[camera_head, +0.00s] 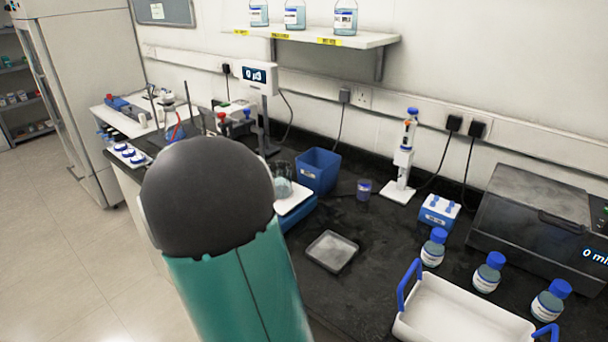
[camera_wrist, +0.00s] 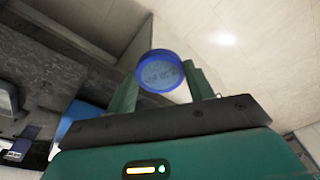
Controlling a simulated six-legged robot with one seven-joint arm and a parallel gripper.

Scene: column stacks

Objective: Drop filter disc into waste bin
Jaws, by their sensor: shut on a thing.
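The filter disc (camera_wrist: 160,70) is round with a blue rim and a darker blue, marked face. My gripper (camera_wrist: 162,84) is shut on it, with a green finger on each side in the wrist view. The blue open-topped box with a white label, which looks like the waste bin (camera_head: 317,172), stands on the black bench in the head view. Its inside bottom is hidden. In the head view my own arm fills the left middle and hides the gripper and disc, so their distance from the bin cannot be told there.
A balance with a glass beaker (camera_head: 283,187) stands left of the bin, partly behind my arm. A small blue-labelled cup (camera_head: 364,189), a pipette stand (camera_head: 402,165) and a shallow metal tray (camera_head: 331,251) are nearby. A white blue-handled tray (camera_head: 455,312) and bottles stand at right.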

